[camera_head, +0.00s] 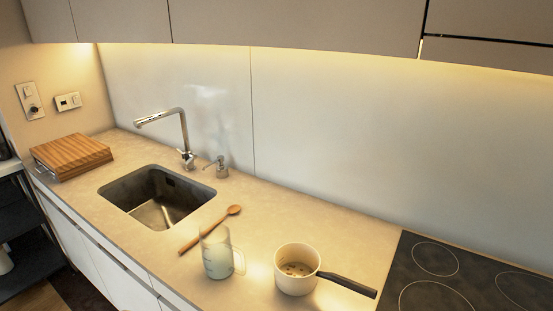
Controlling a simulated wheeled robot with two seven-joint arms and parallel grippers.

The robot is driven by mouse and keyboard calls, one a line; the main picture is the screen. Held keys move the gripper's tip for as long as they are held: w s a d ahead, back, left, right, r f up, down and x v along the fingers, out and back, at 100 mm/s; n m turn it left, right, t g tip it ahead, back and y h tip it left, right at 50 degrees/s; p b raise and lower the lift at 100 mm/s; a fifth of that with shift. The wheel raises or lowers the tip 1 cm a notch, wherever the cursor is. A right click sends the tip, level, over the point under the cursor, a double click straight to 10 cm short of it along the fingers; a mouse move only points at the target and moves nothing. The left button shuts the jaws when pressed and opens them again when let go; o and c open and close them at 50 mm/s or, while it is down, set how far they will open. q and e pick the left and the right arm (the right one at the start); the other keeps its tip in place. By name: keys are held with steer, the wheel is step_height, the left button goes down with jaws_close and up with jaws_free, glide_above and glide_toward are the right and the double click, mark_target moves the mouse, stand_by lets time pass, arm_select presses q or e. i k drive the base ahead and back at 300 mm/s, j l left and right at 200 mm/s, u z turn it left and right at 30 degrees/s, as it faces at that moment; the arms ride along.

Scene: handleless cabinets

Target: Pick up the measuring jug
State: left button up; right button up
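The measuring jug (216,254) is a clear, whitish jug with its handle on the right side. It stands upright on the countertop near the front edge, between the sink and the saucepan. Its handle points toward the saucepan. A wooden spoon (208,230) lies just behind and beside it, partly seen past the jug's rim. Neither of my grippers shows in the head view.
A white saucepan (296,271) with a dark handle stands right of the jug. The black hob (450,280) is farther right. The sink (158,198), faucet (182,135) and soap dispenser (220,168) are left and behind. A wooden board (72,155) sits far left.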

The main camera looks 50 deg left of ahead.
mark_target(217, 250)
steer(key=u, duration=1.9)
